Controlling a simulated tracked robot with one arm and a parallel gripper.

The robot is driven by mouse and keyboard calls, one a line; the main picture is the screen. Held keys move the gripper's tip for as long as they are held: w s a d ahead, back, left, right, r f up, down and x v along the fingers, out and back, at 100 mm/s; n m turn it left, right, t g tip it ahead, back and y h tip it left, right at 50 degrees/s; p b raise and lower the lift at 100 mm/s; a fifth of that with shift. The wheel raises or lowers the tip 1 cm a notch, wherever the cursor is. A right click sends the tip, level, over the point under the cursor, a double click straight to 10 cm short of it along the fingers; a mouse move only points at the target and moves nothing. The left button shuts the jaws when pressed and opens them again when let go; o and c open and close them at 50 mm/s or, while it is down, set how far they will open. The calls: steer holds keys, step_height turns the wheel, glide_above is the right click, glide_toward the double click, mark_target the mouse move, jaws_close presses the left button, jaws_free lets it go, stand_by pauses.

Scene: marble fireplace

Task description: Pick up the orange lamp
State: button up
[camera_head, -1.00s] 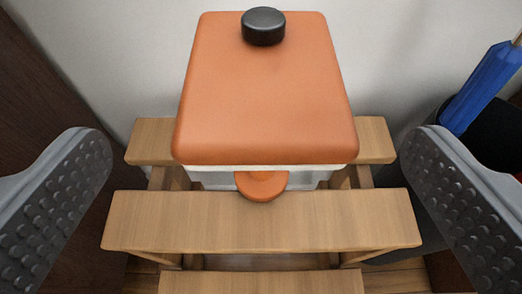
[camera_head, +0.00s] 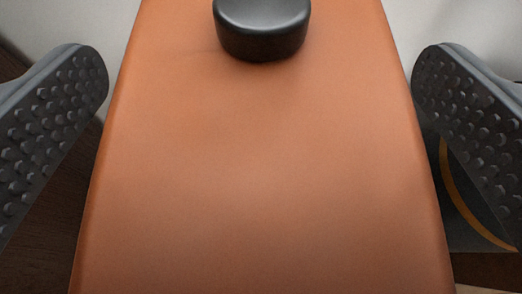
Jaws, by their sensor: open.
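An orange box-like body (camera_head: 260,165) with a short black round knob (camera_head: 262,28) on its face fills the middle of the view, very close. I see no other orange thing that looks like a lamp. My gripper (camera_head: 260,80) is open, with one grey studded finger on each side of the orange body. A narrow gap shows between each fingertip and the body's edge. The lower part of the orange thing and what it stands on are out of view.
A pale wall (camera_head: 465,22) is behind. A dark brown wooden surface (camera_head: 45,215) is at the left. At the right, behind the finger, is a dark object with a curved yellow-orange line (camera_head: 458,195).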

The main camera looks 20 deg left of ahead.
steer(key=shift+c, duration=0.4)
steer(key=c, duration=1.6)
steer(key=shift+o, duration=0.2)
steer(key=shift+r, duration=0.2)
